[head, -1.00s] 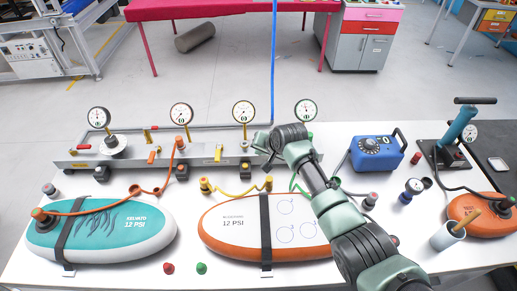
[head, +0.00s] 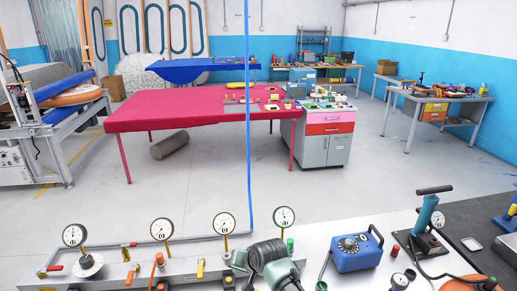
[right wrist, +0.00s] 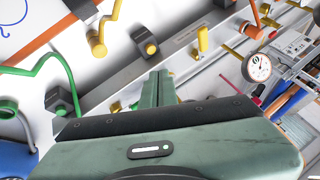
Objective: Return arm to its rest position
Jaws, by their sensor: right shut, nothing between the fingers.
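My right arm comes up from the bottom edge of the head view, its dark joint and pale green links in front of the grey gauge rail (head: 205,262). In the right wrist view my right gripper (right wrist: 161,82) is shut and empty. Its two green fingers lie together, pointing toward the rail (right wrist: 125,75); whether they touch it I cannot tell. My left arm and gripper are in neither view.
Several gauges, one at the far left (head: 74,235), stand along the rail. A blue box (head: 355,252) and a hand pump (head: 425,222) stand to the right. A blue hose (head: 248,120) hangs down in the middle. A red table (head: 190,112) stands behind across open floor.

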